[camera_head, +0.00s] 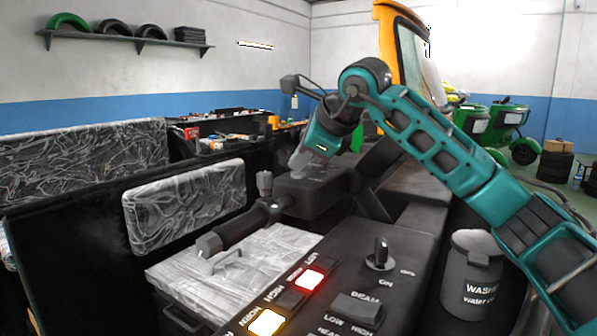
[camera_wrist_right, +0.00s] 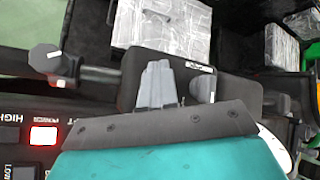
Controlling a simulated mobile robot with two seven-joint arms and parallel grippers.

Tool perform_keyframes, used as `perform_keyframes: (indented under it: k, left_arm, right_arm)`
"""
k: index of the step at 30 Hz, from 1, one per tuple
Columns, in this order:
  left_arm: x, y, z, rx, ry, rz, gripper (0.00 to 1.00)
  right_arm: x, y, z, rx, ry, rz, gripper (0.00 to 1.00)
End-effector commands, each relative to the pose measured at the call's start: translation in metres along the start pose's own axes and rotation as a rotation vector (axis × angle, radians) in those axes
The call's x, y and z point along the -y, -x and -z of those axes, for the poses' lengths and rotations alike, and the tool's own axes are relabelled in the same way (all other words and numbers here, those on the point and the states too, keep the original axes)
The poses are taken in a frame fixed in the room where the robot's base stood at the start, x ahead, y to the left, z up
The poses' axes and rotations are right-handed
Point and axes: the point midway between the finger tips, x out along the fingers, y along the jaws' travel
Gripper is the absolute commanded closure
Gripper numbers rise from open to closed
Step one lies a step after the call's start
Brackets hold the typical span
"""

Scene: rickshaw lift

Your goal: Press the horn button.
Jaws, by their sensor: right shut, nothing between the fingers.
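My right gripper (camera_head: 303,164) is shut and empty. It points down over the dark box (camera_head: 318,190) in the middle of the handlebar. In the right wrist view, its grey fingers (camera_wrist_right: 157,82) lie in front of that box. A rounded grey knob (camera_wrist_right: 202,89) sits on the box just right of the fingers, beside a small white label (camera_wrist_right: 200,69) too small to read. I cannot tell whether the fingers touch the box. In the head view the knob is not clear, near the fingers. My left gripper is not in view.
A handlebar grip (camera_head: 243,226) extends toward the front left. The black switch panel (camera_head: 335,290) has a lit red button (camera_head: 309,279), a lit yellow button (camera_head: 266,322) and a key switch (camera_head: 380,255). A grey washer-water container (camera_head: 471,275) stands right of it.

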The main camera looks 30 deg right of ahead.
Motion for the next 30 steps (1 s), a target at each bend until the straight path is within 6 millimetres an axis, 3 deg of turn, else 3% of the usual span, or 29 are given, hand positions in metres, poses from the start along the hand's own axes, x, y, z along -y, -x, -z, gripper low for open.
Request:
perform_keyframes:
  k: [30]
  left_arm:
    - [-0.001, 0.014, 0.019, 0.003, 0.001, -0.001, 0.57]
  right_arm:
    - [0.013, 0.018, -0.013, -0.001, 0.000, -0.001, 1.00]
